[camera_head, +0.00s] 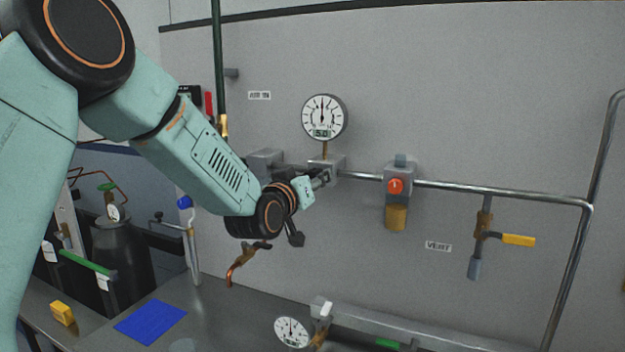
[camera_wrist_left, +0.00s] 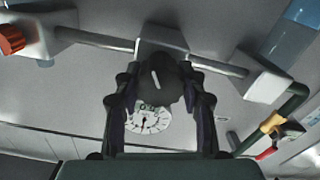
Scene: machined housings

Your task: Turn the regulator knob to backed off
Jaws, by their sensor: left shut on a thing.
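The regulator knob (camera_wrist_left: 157,84) is black with a white index line and shows in the middle of the left wrist view. The line looks slightly tilted. My left gripper (camera_wrist_left: 159,96) has one finger on each side of the knob and is shut on it. In the head view the gripper (camera_head: 318,180) is at the wall pipe, below the round gauge (camera_head: 324,117), and the knob is hidden behind my wrist. The gauge's digits seem to read 5.0. My right gripper is in neither view.
Along the pipe (camera_head: 480,191) to the right are a grey block with a red button (camera_head: 395,186) and a yellow-handled valve (camera_head: 518,240). A green pipe (camera_head: 218,60) runs down at the left. Below is a bench with a blue mat (camera_head: 150,321).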

